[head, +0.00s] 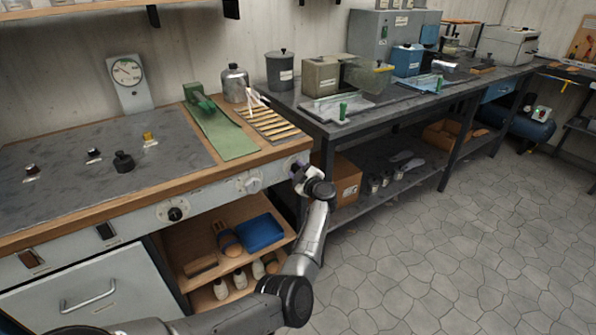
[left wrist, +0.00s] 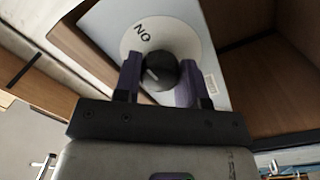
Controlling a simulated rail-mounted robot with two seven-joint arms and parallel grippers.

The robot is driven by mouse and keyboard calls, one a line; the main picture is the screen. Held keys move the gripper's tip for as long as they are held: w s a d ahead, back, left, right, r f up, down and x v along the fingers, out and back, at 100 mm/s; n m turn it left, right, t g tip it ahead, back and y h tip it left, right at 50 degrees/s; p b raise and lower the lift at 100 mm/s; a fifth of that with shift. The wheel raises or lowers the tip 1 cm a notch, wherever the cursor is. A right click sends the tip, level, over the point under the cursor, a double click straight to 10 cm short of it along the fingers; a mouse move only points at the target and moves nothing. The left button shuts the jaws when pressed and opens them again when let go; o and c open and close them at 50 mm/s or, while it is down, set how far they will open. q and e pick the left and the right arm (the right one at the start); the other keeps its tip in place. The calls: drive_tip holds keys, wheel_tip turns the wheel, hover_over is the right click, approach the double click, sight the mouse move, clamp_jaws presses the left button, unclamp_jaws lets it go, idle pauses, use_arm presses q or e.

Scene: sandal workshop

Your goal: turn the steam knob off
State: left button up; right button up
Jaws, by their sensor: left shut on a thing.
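In the left wrist view a round black knob (left wrist: 160,73) with a pale pointer line sits on a white dial plate (left wrist: 178,32). Letters that appear as "NO" in this view are printed on the plate. My left gripper (left wrist: 159,84) has a finger on either side of the knob and is shut on it. In the head view my left gripper (head: 300,172) is at the right end of the bench's front panel, and it largely hides this knob. I cannot read the name of the knob there. My right gripper is in neither view.
Another black knob (head: 174,214) and a pale knob (head: 252,185) are further left on the same panel. A dark workbench (head: 372,122) stands to the right. The tiled floor (head: 450,260) is clear.

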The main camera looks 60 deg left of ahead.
use_arm(q)
drive_tip(key=n+b, duration=0.1)
drive_tip(key=n, duration=0.3)
drive_tip(key=n+b, duration=0.1)
drive_tip(key=n, duration=0.3)
drive_tip(key=shift+f+b, duration=0.15)
drive_tip(key=shift+b, duration=0.25)
drive_tip(key=n+b, duration=0.1)
drive_tip(key=n, duration=0.1)
drive_tip(key=n+b, duration=0.2)
drive_tip(key=shift+n+g+y, duration=0.3)
drive_tip(key=n+b, duration=0.2)
drive_tip(key=n, duration=0.1)
drive_tip(key=shift+n, duration=0.4)
drive_tip(key=shift+n+b, duration=0.7)
drive_tip(key=shift+b, duration=0.05)
drive_tip(key=o, duration=0.9)
